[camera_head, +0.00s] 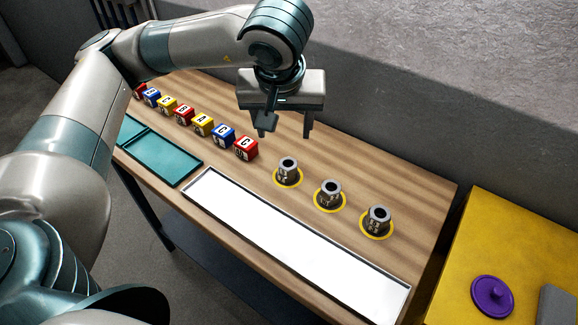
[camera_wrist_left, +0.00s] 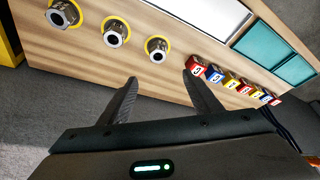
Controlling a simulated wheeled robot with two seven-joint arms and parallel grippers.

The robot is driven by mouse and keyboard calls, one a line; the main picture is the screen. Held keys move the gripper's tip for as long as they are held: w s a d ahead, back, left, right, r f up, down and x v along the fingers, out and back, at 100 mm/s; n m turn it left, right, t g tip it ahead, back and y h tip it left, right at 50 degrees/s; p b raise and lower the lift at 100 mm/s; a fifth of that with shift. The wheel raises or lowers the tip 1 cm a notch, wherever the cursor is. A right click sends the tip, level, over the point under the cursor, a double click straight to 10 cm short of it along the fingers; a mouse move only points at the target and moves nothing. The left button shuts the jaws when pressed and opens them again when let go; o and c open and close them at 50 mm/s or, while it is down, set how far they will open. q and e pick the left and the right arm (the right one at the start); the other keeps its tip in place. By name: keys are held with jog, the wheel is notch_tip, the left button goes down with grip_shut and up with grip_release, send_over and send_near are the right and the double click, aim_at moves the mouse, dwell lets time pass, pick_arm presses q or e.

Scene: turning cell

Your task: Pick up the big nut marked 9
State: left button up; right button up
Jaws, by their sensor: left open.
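Three grey metal nuts, tall and with a round hole on top, stand upright in a row on yellow rings on the wooden table: a left nut (camera_head: 287,174), a middle nut (camera_head: 328,197) and a right nut (camera_head: 375,221). Each has pale marks on its side, too small to read, so I cannot tell which is marked 9. The wrist view shows them too: left (camera_wrist_left: 157,50), middle (camera_wrist_left: 116,38), right (camera_wrist_left: 60,18). My left gripper (camera_head: 286,131) is open and empty above the back of the table, behind the left nut. My right gripper is not in view.
Several lettered red, blue and yellow blocks (camera_head: 223,134) stand in a row left of the nuts. A long white tray (camera_head: 290,230) and a teal tray (camera_head: 165,157) lie in front. A yellow surface (camera_head: 450,260) at right bears a purple disc (camera_head: 492,296). A grey wall rises behind.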

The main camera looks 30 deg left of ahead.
pick_arm(q)
jog(key=p, duration=0.2)
send_near(288, 164)
jog(key=shift+w+a+f+p, duration=0.25)
jog(key=shift+w+f+p, duration=0.05)
jog(key=shift+f, duration=0.25)
jog(key=shift+w+a+f+p, duration=0.3)
jog(key=shift+f, duration=0.3)
jog(key=shift+w+f, duration=0.1)
jog(key=shift+f, duration=0.15)
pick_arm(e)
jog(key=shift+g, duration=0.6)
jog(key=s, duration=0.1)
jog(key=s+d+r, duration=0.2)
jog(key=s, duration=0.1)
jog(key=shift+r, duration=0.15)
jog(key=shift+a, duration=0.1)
